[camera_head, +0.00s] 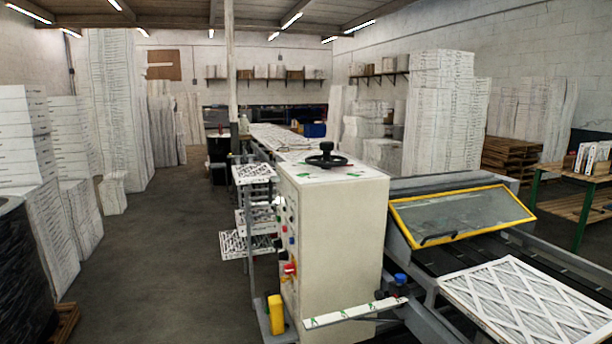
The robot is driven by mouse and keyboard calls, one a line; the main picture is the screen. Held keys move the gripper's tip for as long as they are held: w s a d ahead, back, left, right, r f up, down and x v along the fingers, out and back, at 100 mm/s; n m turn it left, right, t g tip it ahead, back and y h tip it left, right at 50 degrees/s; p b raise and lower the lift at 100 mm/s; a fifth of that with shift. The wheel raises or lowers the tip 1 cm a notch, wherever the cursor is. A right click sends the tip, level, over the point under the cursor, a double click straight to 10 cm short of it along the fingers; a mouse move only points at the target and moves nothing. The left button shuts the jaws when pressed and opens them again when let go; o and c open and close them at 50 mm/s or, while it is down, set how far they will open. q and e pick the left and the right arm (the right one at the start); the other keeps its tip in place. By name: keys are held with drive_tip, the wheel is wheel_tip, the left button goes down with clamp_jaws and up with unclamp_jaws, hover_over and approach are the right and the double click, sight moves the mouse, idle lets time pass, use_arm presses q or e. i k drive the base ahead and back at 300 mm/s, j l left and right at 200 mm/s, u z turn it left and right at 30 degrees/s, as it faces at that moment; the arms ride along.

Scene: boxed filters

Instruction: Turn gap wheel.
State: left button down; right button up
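A black hand wheel (326,160) with a raised knob lies flat on top of a cream control cabinet (335,235) in the middle of the view. I take it to be the gap wheel. Small green marks show on the cabinet top beside it. The cabinet's left face carries several buttons and a red switch (290,268). Neither of my grippers is in view, and nothing touches the wheel.
Right of the cabinet is a machine with a yellow-framed clear cover (463,214). A white pleated filter (525,298) lies before it at the lower right. A yellow post (276,314) stands at the cabinet's foot. Box stacks (118,110) line the left; the floor (150,240) between is clear.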

sight(327, 163)
drive_tip(key=i+l+u, duration=0.2)
drive_tip(key=i, duration=0.35)
drive_tip(key=i+l+u, duration=0.25)
drive_tip(key=i, duration=0.3)
drive_tip(key=l, duration=0.1)
